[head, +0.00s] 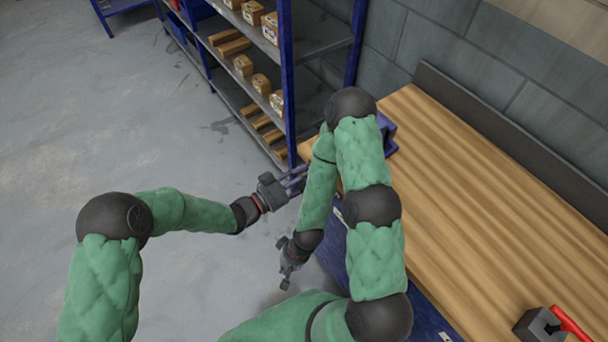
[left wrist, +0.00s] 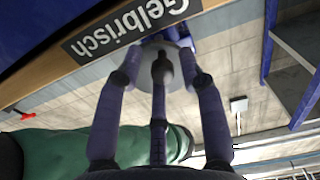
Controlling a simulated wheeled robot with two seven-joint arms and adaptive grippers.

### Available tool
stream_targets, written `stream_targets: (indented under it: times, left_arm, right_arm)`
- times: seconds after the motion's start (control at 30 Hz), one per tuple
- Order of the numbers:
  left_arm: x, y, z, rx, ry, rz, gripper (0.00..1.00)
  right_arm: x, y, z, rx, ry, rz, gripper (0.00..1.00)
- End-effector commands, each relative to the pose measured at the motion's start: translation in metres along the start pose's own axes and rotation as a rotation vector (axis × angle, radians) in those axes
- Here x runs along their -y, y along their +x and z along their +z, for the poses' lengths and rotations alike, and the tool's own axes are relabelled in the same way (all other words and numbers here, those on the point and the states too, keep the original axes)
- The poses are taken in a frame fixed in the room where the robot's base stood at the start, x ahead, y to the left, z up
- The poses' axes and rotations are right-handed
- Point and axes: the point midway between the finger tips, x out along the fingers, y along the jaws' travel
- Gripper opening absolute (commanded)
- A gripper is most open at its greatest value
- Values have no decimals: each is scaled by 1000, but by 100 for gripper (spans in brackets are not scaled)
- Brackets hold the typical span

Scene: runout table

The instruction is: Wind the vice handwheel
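In the head view the blue vice (head: 387,132) sits at the far left corner of the bench, mostly behind my right arm. Its handwheel is hidden there. In the left wrist view a pale round disc, which looks like the handwheel (left wrist: 178,72), sits between the fingers of my left gripper (left wrist: 163,52). The fingers bend around it, with one across its face. Contact is not clear. In the head view my left gripper (head: 295,181) is by the bench's end. My right gripper (head: 286,262) hangs lower, beside the bench front, seemingly open and empty.
The wooden bench top (head: 480,190) is mostly clear. A dark block with a red handle (head: 570,322) is at its near right. A blue shelf rack (head: 287,80) with boxes stands beyond the bench's end. Open floor (head: 90,130) lies left.

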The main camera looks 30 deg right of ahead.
Motion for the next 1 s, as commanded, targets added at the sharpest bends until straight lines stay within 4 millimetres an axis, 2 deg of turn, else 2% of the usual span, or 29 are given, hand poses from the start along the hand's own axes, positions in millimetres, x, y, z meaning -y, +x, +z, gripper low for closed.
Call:
stream_targets:
  times: [0.17,0.63,0.9,1.0]
  left_arm:
    - [1,0,1,-2,34,-1,39]
    - [2,0,4,-2,514,-2,39]
    - [2,0,0,-2,622,-3,39]
    - [3,0,3,-2,687,-3,39]
  right_arm:
    - [-2,5,0,0,0,0,0]
    - [-22,63,-2,0,0,0,0]
    - [-26,72,-3,0,0,0,0]
    - [-30,84,-3,-1,0,0,0]
